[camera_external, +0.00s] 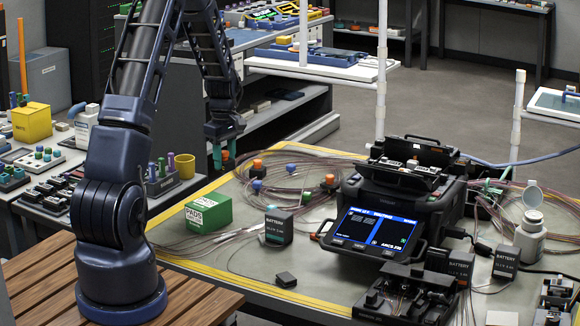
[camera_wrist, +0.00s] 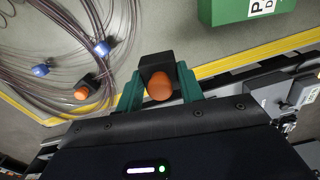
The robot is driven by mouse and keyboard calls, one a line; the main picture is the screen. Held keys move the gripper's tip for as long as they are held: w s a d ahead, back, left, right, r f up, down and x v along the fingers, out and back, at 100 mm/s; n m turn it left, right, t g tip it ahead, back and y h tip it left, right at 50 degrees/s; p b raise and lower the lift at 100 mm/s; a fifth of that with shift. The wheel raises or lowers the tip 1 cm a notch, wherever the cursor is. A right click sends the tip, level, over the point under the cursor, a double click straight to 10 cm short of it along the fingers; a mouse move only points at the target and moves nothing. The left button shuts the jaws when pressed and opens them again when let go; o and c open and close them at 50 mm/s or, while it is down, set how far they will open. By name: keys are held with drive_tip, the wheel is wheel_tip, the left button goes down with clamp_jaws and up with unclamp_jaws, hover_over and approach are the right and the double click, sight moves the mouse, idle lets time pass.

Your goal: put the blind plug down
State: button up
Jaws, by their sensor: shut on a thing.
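My gripper (camera_external: 221,158) hangs over the left back edge of the work table, its teal fingers pointing down. In the wrist view my gripper (camera_wrist: 159,86) is shut on a black block with a rounded orange end (camera_wrist: 159,85), which looks like the blind plug. The plug sits between the two fingertips and points toward the camera. In the external view the plug is small and mostly hidden by the fingers. It appears held above the table; the exact gap cannot be told.
Coiled fibres with similar orange plugs (camera_external: 328,181) and blue plugs (camera_external: 256,186) lie right of my gripper. The fusion splicer (camera_external: 400,205) stands further right. Bare grey table (camera_external: 325,275) shows in front.

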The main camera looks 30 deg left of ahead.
wheel_tip(320, 180, up, 10)
drive_tip(key=shift+f, duration=0.25)
drive_tip(key=shift+d+r, duration=0.1)
drive_tip(key=shift+d, duration=0.05)
drive_tip(key=w+d+f+m, duration=0.3)
drive_tip(key=d+f+m, duration=0.5)
drive_tip(key=m, duration=0.8)
hover_over(286, 209)
drive_tip(key=f, duration=0.8)
drive_tip(key=shift+a, duration=0.25)
drive_tip(key=shift+d+r, duration=0.2)
drive_tip(key=shift+d, duration=0.05)
drive_tip(key=s+d+r, duration=0.3)
drive_tip(key=d+r, duration=0.4)
drive_tip(key=r, duration=0.1)
drive_tip(key=s+d+r, duration=0.3)
drive_tip(key=d+r, duration=0.4)
drive_tip(key=r, duration=0.1)
drive_tip(key=f, duration=1.9)
drive_tip(key=shift+w+a+f, duration=0.15)
drive_tip(key=shift+a+f, duration=0.05)
drive_tip(key=shift+f, duration=0.15)
